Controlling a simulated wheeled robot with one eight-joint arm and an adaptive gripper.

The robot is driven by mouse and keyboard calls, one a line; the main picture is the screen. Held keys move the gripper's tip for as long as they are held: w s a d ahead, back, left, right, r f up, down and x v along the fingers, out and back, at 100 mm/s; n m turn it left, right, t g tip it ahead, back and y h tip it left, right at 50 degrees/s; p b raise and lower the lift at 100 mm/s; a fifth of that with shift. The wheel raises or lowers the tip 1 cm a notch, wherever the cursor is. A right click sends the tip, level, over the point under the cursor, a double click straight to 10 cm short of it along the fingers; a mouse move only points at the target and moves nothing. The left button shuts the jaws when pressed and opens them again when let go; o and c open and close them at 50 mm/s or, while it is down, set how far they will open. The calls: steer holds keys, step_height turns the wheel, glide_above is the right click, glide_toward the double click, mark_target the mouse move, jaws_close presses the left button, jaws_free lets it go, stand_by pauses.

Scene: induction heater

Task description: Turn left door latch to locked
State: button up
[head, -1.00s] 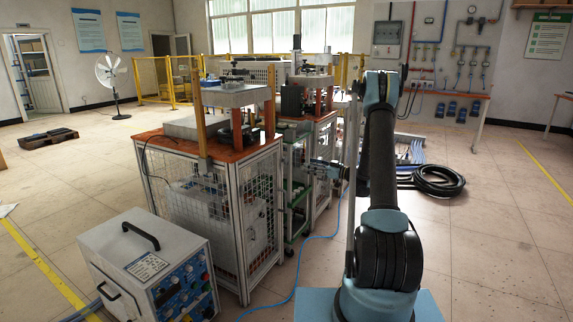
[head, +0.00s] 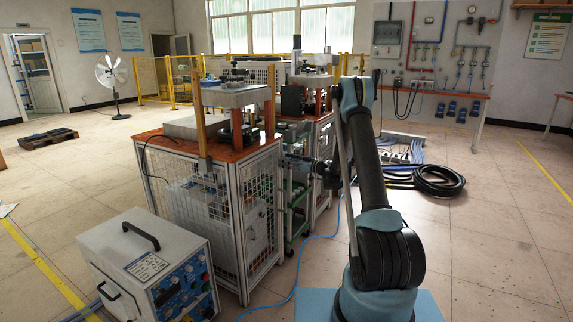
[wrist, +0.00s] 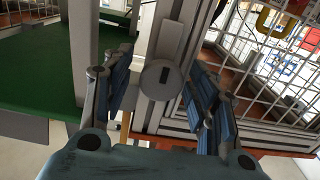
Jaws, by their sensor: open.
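In the wrist view a round grey latch (wrist: 161,80) with a short dark slot sits on the aluminium frame post, below a flat grey plate (wrist: 171,41). The dark slot runs nearly upright in the picture. My gripper (wrist: 157,72) is open, one finger to the left of the latch and one to its right, and holds nothing. I cannot tell how far the fingertips are from it. In the head view my gripper (head: 293,158) is small, at the right side of the wire-mesh cabinet (head: 215,205); the latch cannot be made out there.
Wire-mesh panels (wrist: 265,75) lie right of the latch, and a green shelf (wrist: 40,60) lies left. A control box (head: 150,265) stands front left of the cabinet. A blue cable (head: 310,248) and black hose coils (head: 438,181) lie on the floor. The right foreground floor is clear.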

steer(key=c, duration=1.1)
steer(key=shift+o, duration=0.2)
steer(key=shift+w+m, duration=0.1)
steer(key=shift+m, duration=0.3)
steer(key=m, duration=0.3)
steer(key=shift+w+m, duration=0.1)
steer(key=shift+m, duration=0.3)
steer(key=m, duration=0.4)
steer(key=shift+w+d+m, duration=0.1)
steer(key=shift+m, duration=0.2)
steer(key=m, duration=0.5)
steer(key=shift+f, duration=0.1)
steer(key=shift+f+m, duration=0.1)
steer(key=shift+m, duration=1.7)
steer(key=shift+m, duration=0.3)
